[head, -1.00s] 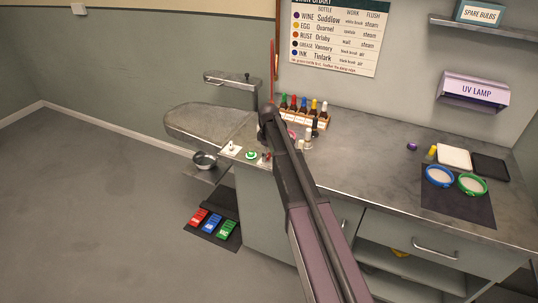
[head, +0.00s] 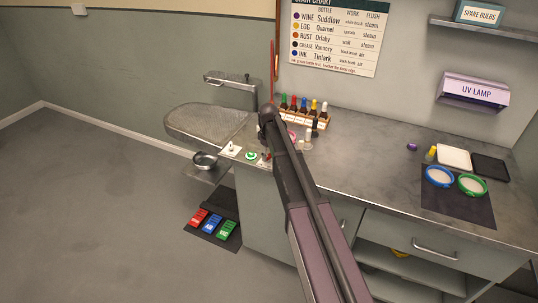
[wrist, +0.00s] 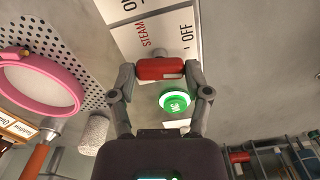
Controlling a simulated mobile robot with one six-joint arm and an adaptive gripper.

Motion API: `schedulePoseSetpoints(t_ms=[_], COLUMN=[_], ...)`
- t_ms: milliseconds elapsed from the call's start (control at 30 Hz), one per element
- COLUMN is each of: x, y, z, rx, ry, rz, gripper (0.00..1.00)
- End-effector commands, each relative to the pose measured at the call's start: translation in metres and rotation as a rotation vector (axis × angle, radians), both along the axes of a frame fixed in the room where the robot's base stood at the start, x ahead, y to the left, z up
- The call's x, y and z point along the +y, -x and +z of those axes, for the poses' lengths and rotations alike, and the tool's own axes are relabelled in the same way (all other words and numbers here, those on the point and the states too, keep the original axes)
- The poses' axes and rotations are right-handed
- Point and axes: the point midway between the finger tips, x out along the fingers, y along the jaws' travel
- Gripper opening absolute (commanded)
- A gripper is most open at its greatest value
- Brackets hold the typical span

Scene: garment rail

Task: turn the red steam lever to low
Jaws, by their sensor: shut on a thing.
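The red steam lever (wrist: 160,70) shows in the wrist view as a short red grip on a grey stem, in front of a white plate (wrist: 160,25). The plate reads STEAM and OFF; another word at the top edge is cut off. My gripper (wrist: 159,74) has its two fingers against the ends of the red grip, shut on it. In the head view my own arm covers most of the gripper; a bit of red shows beside it at the counter's front edge. I cannot tell the lever's exact setting.
A lit green button (wrist: 177,103) sits just beside the lever. A pink hoop (wrist: 40,85) and a pale cylinder (wrist: 95,133) are at left in the wrist view. A rack of bottles (head: 303,113) stands behind my arm. The counter's middle (head: 370,150) is clear.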

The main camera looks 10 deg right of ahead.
Motion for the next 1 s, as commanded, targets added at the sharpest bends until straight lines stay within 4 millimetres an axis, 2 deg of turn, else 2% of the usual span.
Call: schedulePoseSetpoints(t_ms=[600, 1000], x=[0.0002, -0.0002], y=[0.0015, 0.0017], z=[-0.0004, -0.0004], rx=[0.003, 0.003], ry=[-0.001, -0.001], rz=[-0.477, -0.572], gripper=[0.15, 0.15])
